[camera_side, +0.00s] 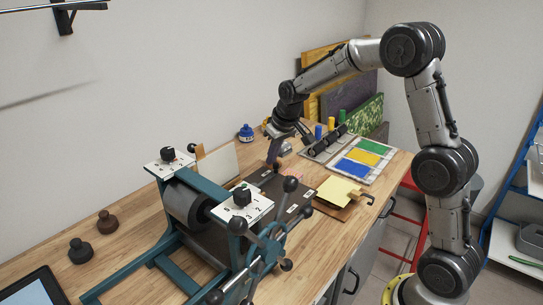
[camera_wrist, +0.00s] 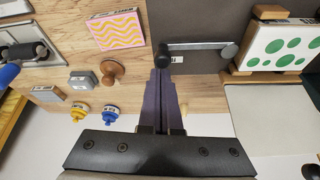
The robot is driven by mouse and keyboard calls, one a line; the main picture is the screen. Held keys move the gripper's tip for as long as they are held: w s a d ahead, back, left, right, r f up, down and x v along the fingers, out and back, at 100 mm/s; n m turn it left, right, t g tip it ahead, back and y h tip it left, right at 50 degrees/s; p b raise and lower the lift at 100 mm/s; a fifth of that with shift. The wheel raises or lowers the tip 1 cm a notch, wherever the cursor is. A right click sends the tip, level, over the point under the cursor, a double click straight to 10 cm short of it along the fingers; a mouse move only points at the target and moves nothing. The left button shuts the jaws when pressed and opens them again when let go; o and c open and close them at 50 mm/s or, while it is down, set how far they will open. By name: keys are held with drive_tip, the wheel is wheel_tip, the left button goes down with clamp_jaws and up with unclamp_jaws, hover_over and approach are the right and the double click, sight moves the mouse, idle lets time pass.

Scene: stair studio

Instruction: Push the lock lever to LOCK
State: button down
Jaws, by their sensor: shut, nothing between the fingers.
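In the wrist view, a grey lever (camera_wrist: 200,46) lies flat near the edge of a dark bed plate (camera_wrist: 205,18). Its round pivot is at the right end and its black knob (camera_wrist: 164,49) at the left end. A small white label (camera_wrist: 177,59) sits beside the knob; I cannot read it. My gripper (camera_wrist: 165,74) is shut and empty, its purple fingertips just below the knob in the picture; I cannot tell if they touch it. In the side view my gripper (camera_side: 273,158) is low over the far side of the bench, and the lever cannot be made out.
A teal press with a roller (camera_side: 186,203) and a spoked handwheel (camera_side: 258,252) stands at the front. Blue and yellow ink pots (camera_wrist: 110,113), a wooden-handled stamp (camera_wrist: 113,70) and a pink patterned card (camera_wrist: 116,29) lie near the fingers. A green-dotted block (camera_wrist: 278,46) stands right.

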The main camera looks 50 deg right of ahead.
drive_tip(key=shift+s, duration=0.1)
drive_tip(key=shift+s+m, duration=0.2)
drive_tip(key=shift+m, duration=0.2)
drive_tip(key=shift+s, duration=0.15)
drive_tip(key=shift+s+m+g+h, duration=0.3)
drive_tip(key=shift+s+m+h, duration=0.4)
drive_tip(key=shift+s+m, duration=0.7)
drive_tip(key=s+m, duration=0.1)
drive_tip(key=m, duration=0.1)
drive_tip(key=s+a+m+g+h, duration=0.1)
drive_tip(key=m, duration=0.2)
drive_tip(key=shift+s+a, duration=0.2)
drive_tip(key=shift+s, duration=0.2)
drive_tip(key=m, duration=0.1)
drive_tip(key=s+a+m+g, duration=0.1)
drive_tip(key=m, duration=0.1)
drive_tip(key=s+a+m, duration=0.1)
drive_tip(key=shift+s+a+h, duration=0.2)
drive_tip(key=shift+s+h, duration=0.05)
drive_tip(key=shift+h, duration=0.15)
drive_tip(key=a+m, duration=0.1)
drive_tip(key=m, duration=0.1)
drive_tip(key=s+a+m+g, duration=0.1)
drive_tip(key=m, duration=0.1)
drive_tip(key=shift+s+a+g, duration=0.1)
drive_tip(key=shift+a+g, duration=0.2)
drive_tip(key=shift+a, duration=0.05)
drive_tip(key=shift+s+a, duration=0.15)
drive_tip(key=shift+a, duration=0.45)
